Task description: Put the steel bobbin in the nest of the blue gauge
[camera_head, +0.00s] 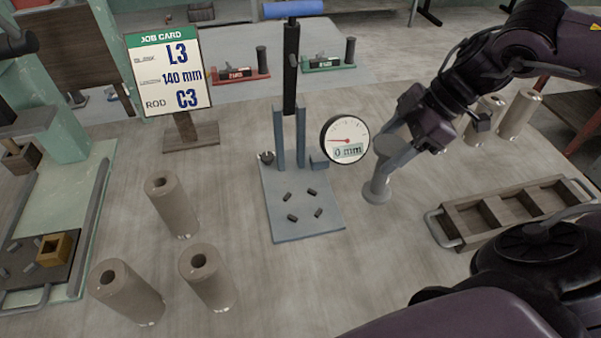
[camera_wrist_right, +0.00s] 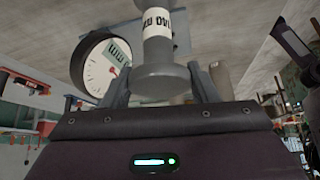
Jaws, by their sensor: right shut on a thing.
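The blue gauge stands mid-table in the head view, with a blue handle (camera_head: 292,9), a grey-blue base plate (camera_head: 300,225) with several short dark pegs, two uprights, and a round dial (camera_head: 344,140) reading 0 mm. My right gripper (camera_head: 394,150) is shut on the steel bobbin (camera_head: 378,188), right of the base plate and apart from it. The bobbin's lower flange shows below the fingers; I cannot tell whether it touches the table. In the right wrist view the bobbin (camera_wrist_right: 158,52) sits between the fingers, with a white label around its middle. My left gripper is not in view.
Several brown cylinders (camera_head: 173,207) stand front left. A job card (camera_head: 168,72) reads L3, 140 mm, C3. A wooden tray (camera_head: 515,207) with compartments lies right. Red (camera_head: 243,76) and green (camera_head: 328,65) pieces sit behind.

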